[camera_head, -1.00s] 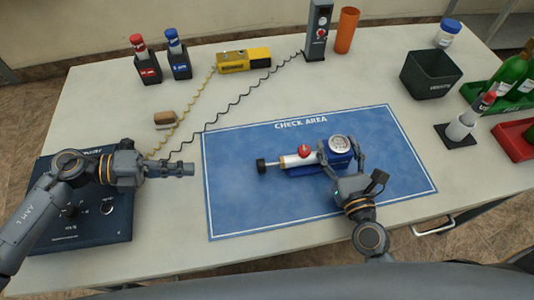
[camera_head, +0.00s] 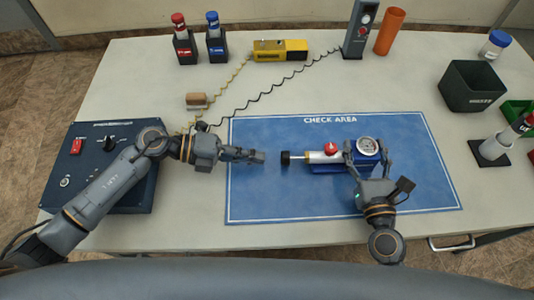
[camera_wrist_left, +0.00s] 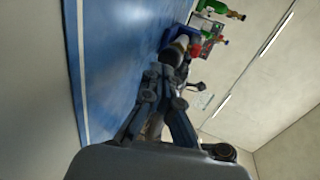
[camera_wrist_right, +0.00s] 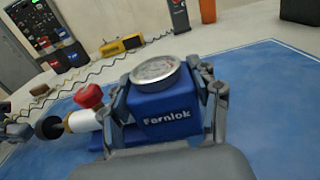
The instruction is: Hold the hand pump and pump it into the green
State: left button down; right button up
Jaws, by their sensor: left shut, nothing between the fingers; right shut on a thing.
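The hand pump (camera_head: 322,157) lies on the blue check area mat (camera_head: 260,205). It has a blue body with a round gauge (camera_head: 367,146), a red knob (camera_head: 331,149), a white barrel and a black plunger handle (camera_head: 285,158) pointing left. My right gripper (camera_head: 364,152) is shut on the pump's blue body; the right wrist view shows the body (camera_wrist_right: 168,112) between its fingers, with the gauge on top. My left gripper (camera_head: 260,156) is shut and empty, just left of the black handle and apart from it. The dial's green zone is too small to make out.
A dark control box (camera_head: 85,190) sits under my left arm. Red and blue bottles (camera_head: 214,40), a yellow device (camera_head: 280,50), a grey meter (camera_head: 360,28) and an orange cylinder (camera_head: 390,32) stand at the back. A dark bin (camera_head: 470,88) stands right. The mat's left part is clear.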

aim_at(284, 154)
pick_arm(q)
jog(key=shift+w+d, duration=0.1)
jog(key=shift+d, duration=1.6)
jog(key=shift+w+d, duration=0.15)
jog(key=shift+d, duration=1.8)
jog(key=shift+a, duration=0.1)
pick_arm(e)
jog(key=shift+a, duration=0.1)
pick_arm(q)
jog(key=shift+a, duration=0.25)
jog(key=v, duration=1.3)
jog(key=shift+a+f, duration=0.35)
